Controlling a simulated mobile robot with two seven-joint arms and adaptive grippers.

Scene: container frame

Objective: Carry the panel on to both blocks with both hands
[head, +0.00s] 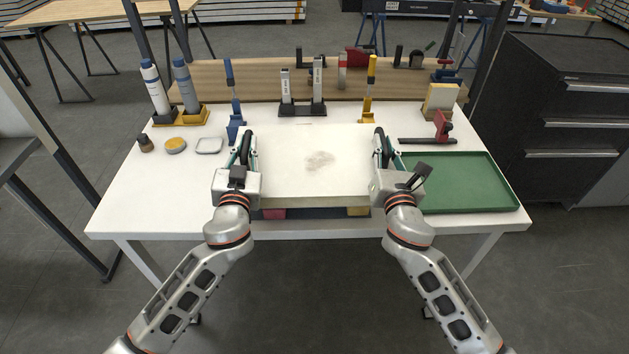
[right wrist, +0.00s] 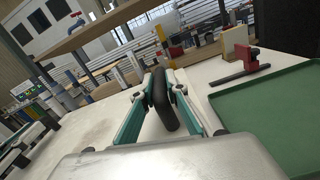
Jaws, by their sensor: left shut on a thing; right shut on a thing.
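The panel (head: 315,185) is a cream-white board with a grey smudge, lying roughly level between my two arms in the head view. My left gripper (head: 246,146) is shut on the black handle at its left edge. My right gripper (head: 380,147) is shut on the black handle at its right edge; the right wrist view shows this black handle (right wrist: 163,100) between the teal fingers. A red block (head: 274,213) and a yellow block (head: 358,211) peek out below the panel's front edge. Most of both blocks is hidden, and I cannot tell whether the panel touches them.
The white table (head: 120,205) is clear at the left front. A green tray (head: 465,183) lies close to the right of my right gripper. Bottles (head: 155,88), a blue clamp (head: 234,110), a yellow clamp (head: 369,95) and a black stand (head: 303,108) line the back.

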